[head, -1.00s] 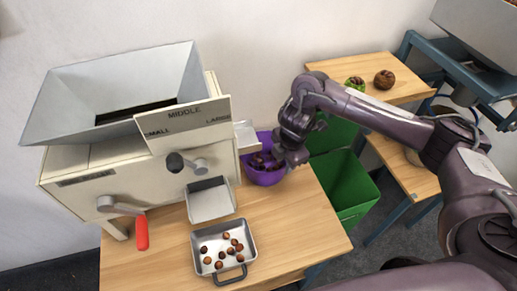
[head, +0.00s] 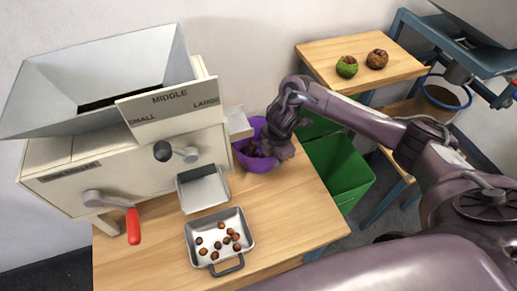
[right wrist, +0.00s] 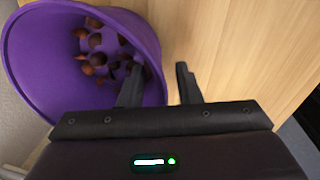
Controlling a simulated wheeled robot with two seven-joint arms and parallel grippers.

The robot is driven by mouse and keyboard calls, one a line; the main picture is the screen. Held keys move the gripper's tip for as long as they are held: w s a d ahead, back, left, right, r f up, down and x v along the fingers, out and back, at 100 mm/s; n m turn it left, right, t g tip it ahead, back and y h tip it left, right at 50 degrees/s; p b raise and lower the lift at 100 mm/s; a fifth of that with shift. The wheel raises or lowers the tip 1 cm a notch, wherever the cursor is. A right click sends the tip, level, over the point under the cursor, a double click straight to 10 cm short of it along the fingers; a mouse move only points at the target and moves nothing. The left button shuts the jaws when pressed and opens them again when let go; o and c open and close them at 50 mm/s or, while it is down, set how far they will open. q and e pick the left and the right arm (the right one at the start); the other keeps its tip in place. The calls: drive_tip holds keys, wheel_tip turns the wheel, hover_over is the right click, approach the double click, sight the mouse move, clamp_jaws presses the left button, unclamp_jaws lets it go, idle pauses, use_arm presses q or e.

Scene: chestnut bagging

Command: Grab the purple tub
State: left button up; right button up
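The purple tub (head: 262,163), with brown chestnuts inside, stands on the wooden table to the right of the sorting machine. My right gripper (head: 270,148) is at the tub's right side and hides part of its rim. In the right wrist view the purple tub (right wrist: 30,62) fills the upper left. The right gripper (right wrist: 158,85) is open there, with the left finger overlapping the tub's inside and the right finger outside its wall, over the table. The rim passes between the fingers, and I cannot tell whether they touch it. My left gripper is not in view.
The sorting machine (head: 120,165) with its hopper stands at left. A metal tray (head: 219,240) with several chestnuts lies in front. A green bin (head: 342,170) stands beyond the table's right edge. A small wooden table (head: 330,50) holds a green and a brown ball-like thing.

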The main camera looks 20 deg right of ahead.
clamp_jaws()
drive_tip(key=shift+r, duration=0.1)
idle(0.3)
